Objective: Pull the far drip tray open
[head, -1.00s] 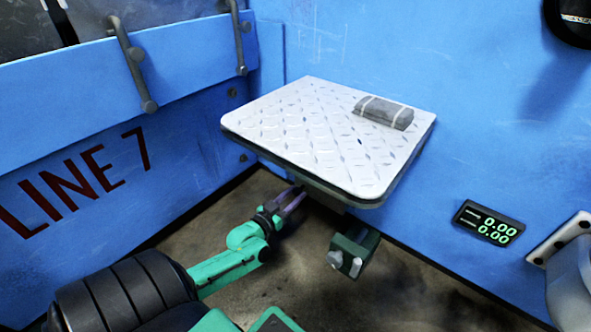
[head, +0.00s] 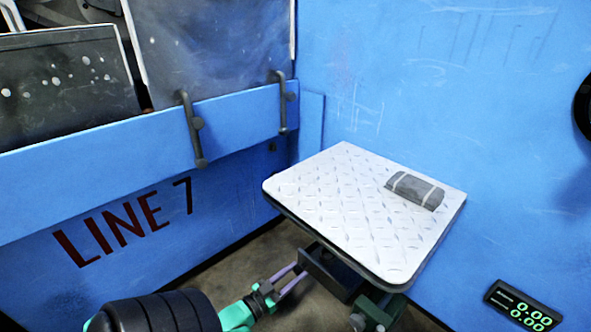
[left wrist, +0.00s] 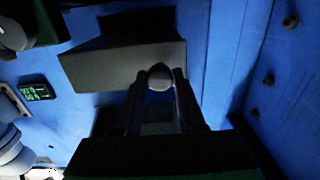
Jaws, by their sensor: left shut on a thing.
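The far drip tray (head: 330,275) is a dark grey box that sticks out from beneath the white tread-plate shelf (head: 350,205) in the head view. Its grey front (left wrist: 110,68) fills the upper middle of the left wrist view. A round knob (left wrist: 159,73) is on this front. My left gripper (head: 298,272) reaches in from the lower left to the tray's front. In the left wrist view its fingers (left wrist: 160,92) are shut on the knob, one on each side. The back of the tray is hidden under the shelf. My right gripper is not in view.
A dark green block (head: 385,308) with a light knob sits below the shelf, right of the tray. A grey strapped bundle (head: 415,190) lies on the shelf. Blue walls close the left and back. A green-digit display (head: 523,306) is at right.

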